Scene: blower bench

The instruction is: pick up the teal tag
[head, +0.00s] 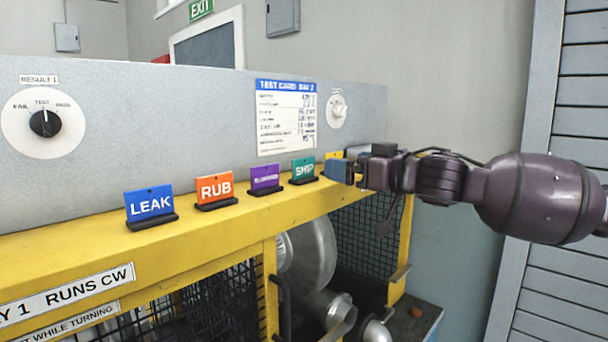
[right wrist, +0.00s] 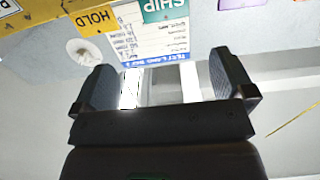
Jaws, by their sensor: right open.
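The teal tag (head: 303,169), lettered SHIP, stands upright in a dark holder on the yellow ledge, rightmost of the fully visible tags. It also shows upside down at the top of the right wrist view (right wrist: 163,9), cut off by the frame. My right gripper (head: 343,164) comes in from the right, just right of the teal tag and apart from it. In the right wrist view its two fingers (right wrist: 163,75) are spread with nothing between them; the teal tag lies beyond the gap. My left gripper is in neither view.
A yellow HOLD tag (right wrist: 96,20) is close by, mostly hidden behind my right gripper in the head view. Purple (head: 265,179), orange RUB (head: 214,189) and blue LEAK (head: 150,206) tags stand to the left along the ledge (head: 190,235). A grey panel with a test card (head: 286,118) rises behind.

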